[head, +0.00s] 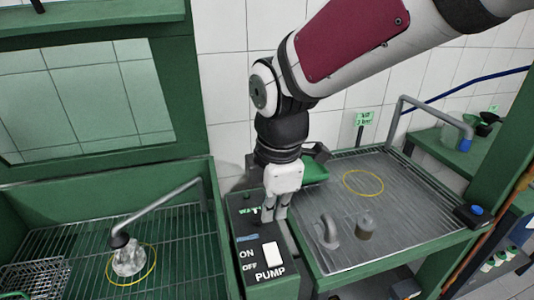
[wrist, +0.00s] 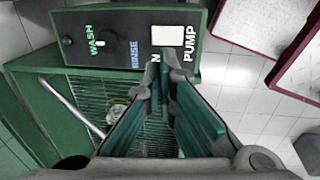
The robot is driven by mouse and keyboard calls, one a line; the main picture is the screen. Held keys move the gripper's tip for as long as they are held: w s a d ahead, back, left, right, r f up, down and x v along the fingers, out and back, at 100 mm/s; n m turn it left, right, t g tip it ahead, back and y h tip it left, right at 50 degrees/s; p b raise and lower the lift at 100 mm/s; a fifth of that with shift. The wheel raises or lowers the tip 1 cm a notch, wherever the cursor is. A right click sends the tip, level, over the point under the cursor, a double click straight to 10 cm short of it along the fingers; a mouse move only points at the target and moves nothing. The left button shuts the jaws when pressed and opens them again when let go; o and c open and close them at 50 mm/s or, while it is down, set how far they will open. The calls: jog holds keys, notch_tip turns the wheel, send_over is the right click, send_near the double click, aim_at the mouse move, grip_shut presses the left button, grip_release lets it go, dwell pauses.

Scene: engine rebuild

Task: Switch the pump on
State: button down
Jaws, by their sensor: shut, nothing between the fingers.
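The pump switch (head: 270,254) is a white rocker on a dark control box (head: 240,228), beside the words ON, OFF and PUMP. I cannot tell which way it is tipped. My gripper (head: 273,217) is shut and empty, pointing down over the box, behind the switch in the head view. In the wrist view the white rocker (wrist: 168,36) lies just beyond the fingertips (wrist: 166,72), which cover part of the ON lettering. Whether the tips touch the box is unclear. WASH and RINSE lettering marks the box's other end, partly hidden by my gripper in the head view.
On the left, a green wash basin (head: 60,238) has a grated floor and a bent spout over a clear, glassy thing (head: 128,261).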

aim_at(271, 249)
jog(key=f, duration=0.4)
jog(key=w+f, duration=0.1)
jog(key=f, duration=0.3)
jog(key=f+b, duration=0.1)
jog(key=f, duration=0.3)
jog(key=shift+w+a, duration=0.15)
jog(key=shift+w, duration=0.15)
jog(key=shift+w+f+g+h+p, duration=0.3)
jog(key=shift+f+g+p, duration=0.2)
jog(key=shift+g+p, duration=0.5)
jog(key=shift+a+f, duration=0.1)
jog(key=shift+f, duration=0.1)
